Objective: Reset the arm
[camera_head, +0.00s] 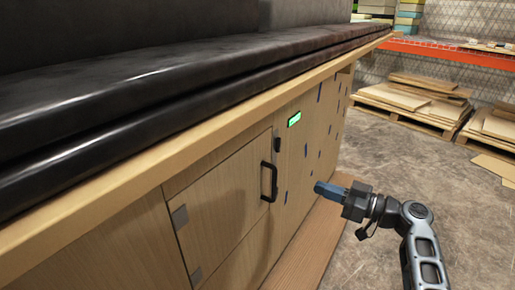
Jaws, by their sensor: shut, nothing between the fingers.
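My gripper (327,190) is in the camera_head view at the right of centre. Its fingers are shut with nothing held, pointing left toward the wooden console front (310,150). My arm comes up from the lower right, bent at a joint. The gripper appears apart from the console. To its left is a cabinet door (225,195) with a black handle (269,182), and the door looks closed. A lit green display (294,119) sits on the console front above and left of the gripper.
A dark padded top (180,80) overhangs the console. A wooden ledge (305,250) runs along its base. The concrete floor (460,215) to the right is open. Pallets with stacked boards (415,105) and an orange rack (450,53) stand at the back right.

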